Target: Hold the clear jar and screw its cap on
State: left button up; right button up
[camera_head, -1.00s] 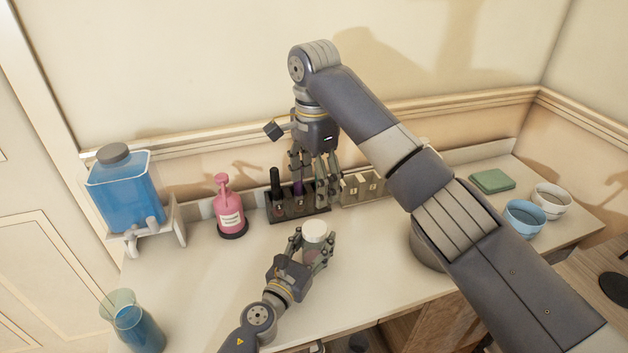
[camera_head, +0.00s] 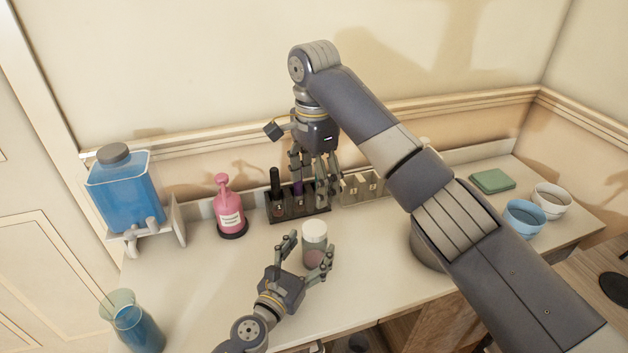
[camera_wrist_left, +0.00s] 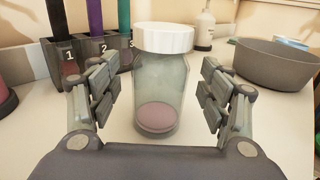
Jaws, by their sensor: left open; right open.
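The clear jar (camera_head: 315,251) stands upright on the counter, with a little pinkish stuff at its bottom. Its white cap (camera_head: 315,230) sits on top of it. In the left wrist view the jar (camera_wrist_left: 158,85) and the white cap (camera_wrist_left: 163,38) are between the open fingers. My left gripper (camera_head: 306,258) is open, with a gap between each finger and the jar.
A dark numbered rack (camera_head: 284,213) holding several tubes stands close behind the jar. A pink pump bottle (camera_head: 229,214) and a blue liquid dispenser (camera_head: 125,195) stand to the left. A grey bowl (camera_wrist_left: 275,66) is to the jar's right. Bare counter lies left of the jar.

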pick_arm(q)
jog(key=v, duration=0.9)
